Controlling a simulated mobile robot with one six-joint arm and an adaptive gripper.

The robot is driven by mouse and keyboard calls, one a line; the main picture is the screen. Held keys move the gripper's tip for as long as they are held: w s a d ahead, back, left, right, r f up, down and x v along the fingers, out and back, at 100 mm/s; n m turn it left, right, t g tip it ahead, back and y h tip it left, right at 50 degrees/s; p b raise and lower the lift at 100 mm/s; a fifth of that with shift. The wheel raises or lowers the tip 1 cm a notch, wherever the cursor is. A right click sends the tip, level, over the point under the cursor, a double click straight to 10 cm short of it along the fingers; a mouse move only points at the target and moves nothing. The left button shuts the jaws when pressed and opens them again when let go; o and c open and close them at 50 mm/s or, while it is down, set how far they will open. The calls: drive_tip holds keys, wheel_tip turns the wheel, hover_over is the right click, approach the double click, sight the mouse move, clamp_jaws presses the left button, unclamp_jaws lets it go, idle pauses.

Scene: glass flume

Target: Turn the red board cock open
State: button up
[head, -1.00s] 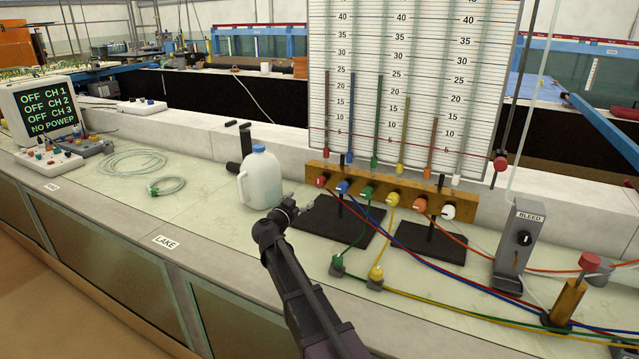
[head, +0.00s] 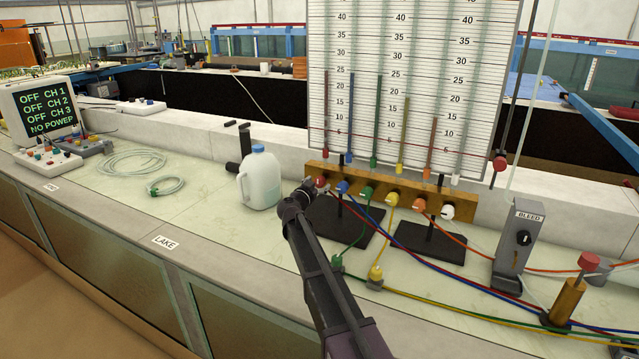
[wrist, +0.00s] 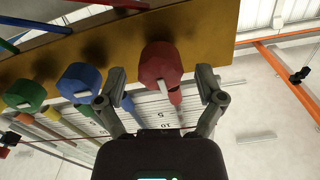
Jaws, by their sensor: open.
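The red board cock (head: 320,182) is the leftmost knob on the brass manifold bar (head: 398,200) below the scale board. In the wrist view the red cock (wrist: 161,66) is a large red knob with a pale mark, just beyond the fingertips and between their lines. My gripper (head: 306,187) is at the left end of the bar, close to the red cock. In the wrist view my gripper (wrist: 160,92) is open, one finger on each side of the knob. Whether a finger touches it, I cannot tell.
The blue cock (head: 343,187) sits just right of the red one, then the green cock (head: 366,193) and others. A white jug (head: 260,178) stands left of my gripper. Coloured tubes run along the counter at right.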

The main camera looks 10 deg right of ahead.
drive_tip(key=shift+w+d, duration=0.4)
drive_tip(key=shift+w, duration=0.2)
drive_tip(key=c, duration=1.1)
drive_tip(key=shift+n, duration=0.4)
drive_tip(key=shift+c, duration=0.2)
drive_tip(key=n, duration=1.2)
drive_tip(key=shift+w+a, duration=0.1)
drive_tip(key=n, duration=0.5)
